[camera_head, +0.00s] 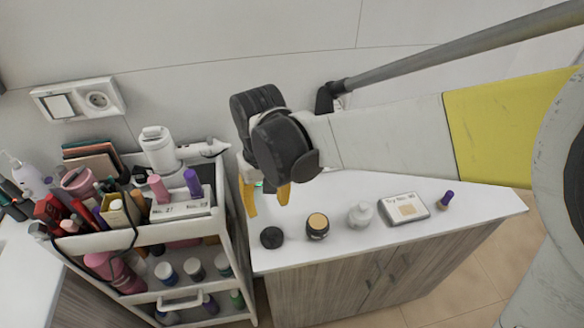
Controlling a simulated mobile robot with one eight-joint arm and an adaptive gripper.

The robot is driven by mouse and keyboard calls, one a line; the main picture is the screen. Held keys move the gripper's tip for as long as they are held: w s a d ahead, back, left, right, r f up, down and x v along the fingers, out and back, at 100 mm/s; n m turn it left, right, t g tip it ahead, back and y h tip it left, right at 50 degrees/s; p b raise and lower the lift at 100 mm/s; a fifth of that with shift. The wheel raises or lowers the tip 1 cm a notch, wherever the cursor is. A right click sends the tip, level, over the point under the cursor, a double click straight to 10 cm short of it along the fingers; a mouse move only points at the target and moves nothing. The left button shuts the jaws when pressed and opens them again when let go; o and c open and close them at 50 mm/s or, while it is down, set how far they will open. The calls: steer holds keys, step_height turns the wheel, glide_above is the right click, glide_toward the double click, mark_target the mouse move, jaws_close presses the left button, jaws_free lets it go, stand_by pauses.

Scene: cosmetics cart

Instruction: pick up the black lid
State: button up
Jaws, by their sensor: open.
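The black lid (271,237) is a small dark round disc lying on the white counter top (350,255), near its left front corner. My gripper (267,203) has two yellow fingers, spread apart, pointing down. It is open and empty. In the picture the fingertips are just above the lid, one to its upper left and one to its upper right; the height gap cannot be told. My arm comes in from the right and hides part of the counter's back.
Right of the lid stand a dark jar with a tan top (317,226), a white bottle (360,214), a white box (404,208) and a purple-topped item (446,199). A cart (150,235) crowded with cosmetics stands at the left, close to the counter. The counter's front strip is clear.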

mark_target(271, 231)
steer(key=f+b, duration=0.2)
steer(key=f, duration=0.4)
steer(key=shift+a, duration=0.2)
steer(key=f, duration=0.2)
steer(key=f+b, duration=0.2)
steer(key=f, duration=0.1)
steer(key=shift+s+d+f, duration=0.3)
steer(key=shift+d+f, duration=0.05)
steer(key=shift+r, duration=0.1)
steer(key=shift+c, duration=0.4)
steer(key=c, duration=0.8)
